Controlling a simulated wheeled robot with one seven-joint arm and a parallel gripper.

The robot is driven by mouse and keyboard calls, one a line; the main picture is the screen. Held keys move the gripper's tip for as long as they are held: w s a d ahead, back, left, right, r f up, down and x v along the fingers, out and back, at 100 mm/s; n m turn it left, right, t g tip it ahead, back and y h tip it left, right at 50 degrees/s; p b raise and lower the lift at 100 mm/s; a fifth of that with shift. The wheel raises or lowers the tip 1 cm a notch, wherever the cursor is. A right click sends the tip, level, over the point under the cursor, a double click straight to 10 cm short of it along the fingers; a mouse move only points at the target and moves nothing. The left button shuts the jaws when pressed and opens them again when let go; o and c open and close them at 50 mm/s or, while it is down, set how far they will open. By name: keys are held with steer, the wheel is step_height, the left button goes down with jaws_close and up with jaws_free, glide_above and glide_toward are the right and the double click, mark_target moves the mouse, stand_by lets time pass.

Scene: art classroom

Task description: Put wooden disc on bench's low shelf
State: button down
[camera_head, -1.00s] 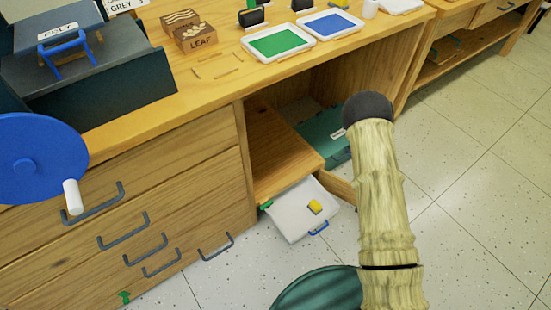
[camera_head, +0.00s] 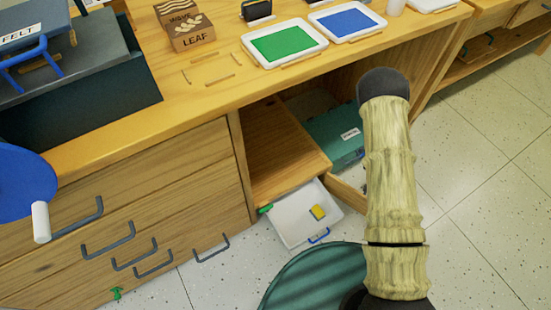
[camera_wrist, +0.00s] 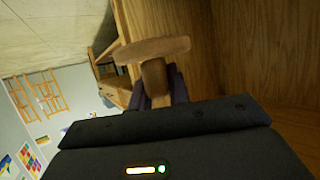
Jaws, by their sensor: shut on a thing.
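The wooden disc (camera_wrist: 150,50) shows edge-on in the wrist view, a flat brown round with a thick stem below it. My gripper (camera_wrist: 157,88) is shut on this stem, so the disc sits just beyond the fingertips. In the head view my gripper and the disc are hidden behind my arm. The bench (camera_head: 215,95) has an open bay with a low wooden shelf (camera_head: 278,150). Wooden panels (camera_wrist: 265,50) stand close on the right in the wrist view.
A teal case (camera_head: 335,138) lies in the bay. A white tray (camera_head: 293,222) with a yellow block (camera_head: 318,212) sits low in front of the shelf. Drawers with handles (camera_head: 133,252) are at left. Paint trays (camera_head: 284,45) stand on the bench top. Floor at right is clear.

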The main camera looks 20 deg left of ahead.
steer(key=shift+s, duration=0.1)
steer(key=s+a+f+n+g+y+b, duration=0.1)
steer(key=a+f+n+y+b, duration=0.4)
steer(key=a, duration=1.2)
steer(key=s+a+f+n+g+y+b, duration=0.1)
steer(key=a+f+n+g+y+b, duration=0.2)
steer(key=a, duration=1.4)
step_height(320, 180, down, 4)
steer(key=n+y+b, duration=0.1)
steer(key=y+b, duration=0.1)
steer(key=b, duration=0.1)
steer(key=shift+a+n+g, duration=0.2)
steer(key=shift+n+g, duration=0.1)
steer(key=shift+n, duration=0.1)
steer(key=shift+f+b, duration=1.55)
steer(key=shift+f, duration=0.9)
steer(key=shift+f+b, duration=1.5)
steer(key=shift+f, duration=1)
steer(key=shift+f, duration=0.1)
